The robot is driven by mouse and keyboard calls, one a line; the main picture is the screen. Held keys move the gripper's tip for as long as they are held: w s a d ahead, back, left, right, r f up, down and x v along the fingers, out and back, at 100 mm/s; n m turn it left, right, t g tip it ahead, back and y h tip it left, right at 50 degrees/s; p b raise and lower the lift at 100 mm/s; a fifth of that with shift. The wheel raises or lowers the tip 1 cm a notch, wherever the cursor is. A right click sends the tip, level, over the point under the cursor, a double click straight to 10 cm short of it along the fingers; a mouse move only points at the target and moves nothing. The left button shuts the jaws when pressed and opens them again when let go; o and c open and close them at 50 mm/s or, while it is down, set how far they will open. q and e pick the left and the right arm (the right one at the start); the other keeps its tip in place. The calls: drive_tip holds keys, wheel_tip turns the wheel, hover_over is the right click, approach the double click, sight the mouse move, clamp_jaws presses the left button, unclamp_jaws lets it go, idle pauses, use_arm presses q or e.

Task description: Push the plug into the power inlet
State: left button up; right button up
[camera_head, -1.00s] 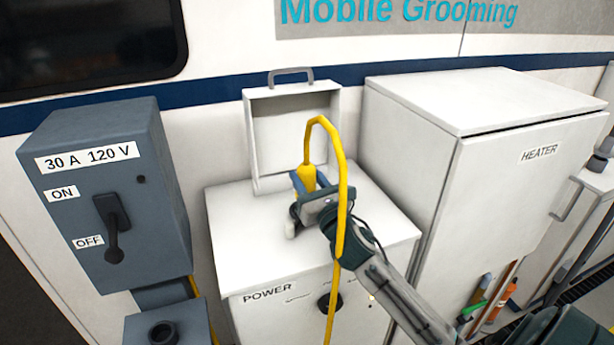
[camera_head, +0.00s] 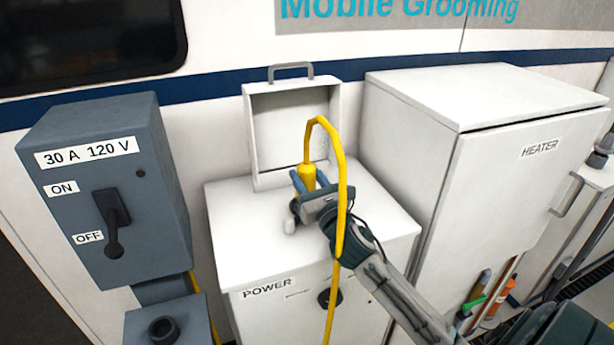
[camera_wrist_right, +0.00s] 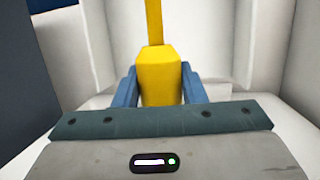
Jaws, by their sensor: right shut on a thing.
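The yellow plug (camera_head: 307,175) with its yellow cable (camera_head: 341,200) stands above the top of the white POWER cabinet (camera_head: 240,235). My right gripper (camera_head: 306,182) is shut on the plug, with a blue finger on each side of it. In the right wrist view the plug (camera_wrist_right: 160,75) sits upright between the two fingers, and its cable rises from its top. The plug's lower end is hidden by the gripper. The power inlet is not visible; a raised white lid (camera_head: 292,125) stands behind the plug. My left gripper is not in view.
A grey switch box (camera_head: 105,190) with its handle at OFF is on the left. A white HEATER cabinet (camera_head: 480,150) stands close on the right. The cable loops over my right gripper and hangs down the front of the POWER cabinet. The cabinet top around the gripper is mostly clear.

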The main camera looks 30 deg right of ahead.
drive_tip(key=shift+f+b, duration=0.35)
drive_tip(key=shift+f, duration=0.3)
idle(0.5)
drive_tip(key=o, duration=1.3)
drive_tip(key=b+v, duration=0.4)
drive_tip(key=v, duration=0.5)
drive_tip(key=shift+s+f, duration=0.2)
drive_tip(key=shift+s, duration=0.15)
drive_tip(key=shift+s+a, duration=0.1)
drive_tip(key=shift+s, duration=0.45)
